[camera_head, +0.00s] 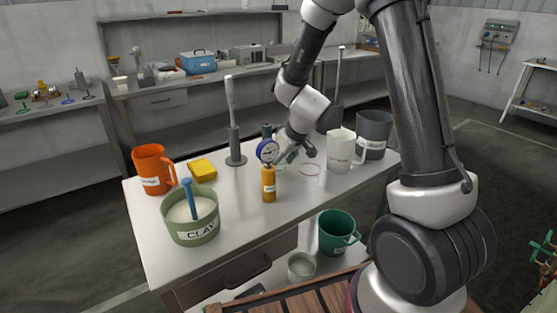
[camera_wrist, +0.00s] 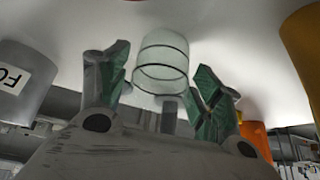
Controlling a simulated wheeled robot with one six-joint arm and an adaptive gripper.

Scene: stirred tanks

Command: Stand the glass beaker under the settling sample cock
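The clear glass beaker (camera_wrist: 160,62) shows in the wrist view on the white bench top, between and just beyond my fingertips. My gripper (camera_wrist: 160,88) is open, with one green-padded finger on each side of the beaker; I see narrow gaps, but cannot rule out light contact. In the head view my gripper (camera_head: 292,155) is low over the middle of the bench, behind the amber bottle (camera_head: 269,184). The beaker is hard to make out there. I cannot tell which part is the settling sample cock; a round blue gauge (camera_head: 268,151) stands left of my gripper.
An orange mug (camera_head: 153,168), yellow sponge (camera_head: 202,169) and green CLAY tub (camera_head: 194,219) stand left. A grey stand (camera_head: 236,147) rises behind. A white jug (camera_head: 340,150) and grey jug (camera_head: 374,135) stand close right. A thin ring (camera_head: 310,169) shows on the bench.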

